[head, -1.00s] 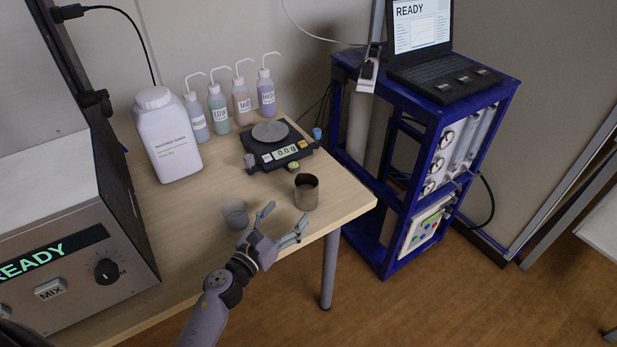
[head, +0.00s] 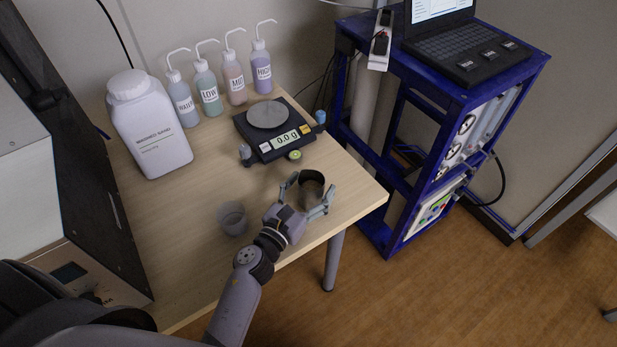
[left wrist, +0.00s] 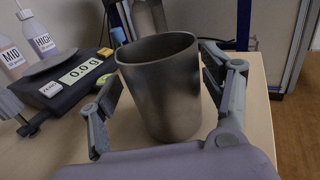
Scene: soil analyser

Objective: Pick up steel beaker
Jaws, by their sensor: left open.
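The steel beaker (head: 312,180) stands upright on the table near its right front edge. It fills the middle of the left wrist view (left wrist: 162,90). My left gripper (head: 305,196) is open, with one finger on each side of the beaker. In the left wrist view the left gripper (left wrist: 160,105) shows a gap beside the beaker's left wall; on the right I cannot tell whether the finger touches. The beaker's lower front is partly hidden by the gripper in the head view. My right gripper is not in view.
A translucent cup (head: 232,219) stands just left of my left gripper. Behind the beaker is a scale (head: 268,114) reading 0.0 g, with small items in front. Several wash bottles (head: 208,90) and a white jug (head: 150,125) stand further back. A blue rack (head: 450,100) is right of the table.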

